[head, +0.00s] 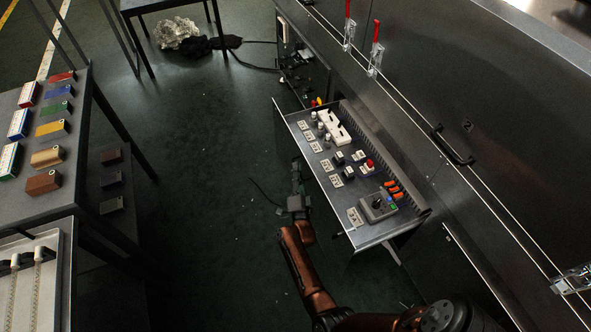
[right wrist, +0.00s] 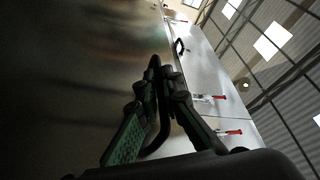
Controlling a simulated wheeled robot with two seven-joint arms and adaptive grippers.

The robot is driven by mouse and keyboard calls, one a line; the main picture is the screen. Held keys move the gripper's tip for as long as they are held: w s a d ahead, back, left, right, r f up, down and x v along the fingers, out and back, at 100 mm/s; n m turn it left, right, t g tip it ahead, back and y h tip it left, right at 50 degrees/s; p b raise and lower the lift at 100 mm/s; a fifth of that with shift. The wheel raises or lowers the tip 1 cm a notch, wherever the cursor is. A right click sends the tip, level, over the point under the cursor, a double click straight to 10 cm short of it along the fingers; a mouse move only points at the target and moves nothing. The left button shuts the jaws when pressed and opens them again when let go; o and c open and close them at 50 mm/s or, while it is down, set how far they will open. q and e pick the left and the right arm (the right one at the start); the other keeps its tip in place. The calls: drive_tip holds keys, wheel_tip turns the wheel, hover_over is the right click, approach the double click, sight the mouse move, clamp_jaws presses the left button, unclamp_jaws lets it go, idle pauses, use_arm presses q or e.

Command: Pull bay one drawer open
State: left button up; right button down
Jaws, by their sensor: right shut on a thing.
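The drawer (head: 322,178) stands pulled out from the steel machine body, so its inside shows in the head view. It holds white blocks, dark and red buttons, orange parts and a grey control box. My right gripper (head: 296,168) is at the drawer's outer front side, reaching up from below. In the right wrist view my right gripper (right wrist: 160,100) is shut on a dark curved bar handle (right wrist: 155,68) beside a large grey panel (right wrist: 70,70). The handle is hidden in the head view. My left gripper is not in view.
The machine wall (head: 470,120) carries a black handle (head: 452,147) and red-handled clamps (head: 376,45). A rack with coloured boxes (head: 52,130) stands at the left. A cable lies on the floor near my right gripper. The green floor (head: 200,180) between rack and drawer is mostly clear.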

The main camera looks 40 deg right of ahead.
drive_tip(key=shift+s+f, duration=0.1)
drive_tip(key=shift+f, duration=0.05)
drive_tip(key=c, duration=2.4)
unclamp_jaws()
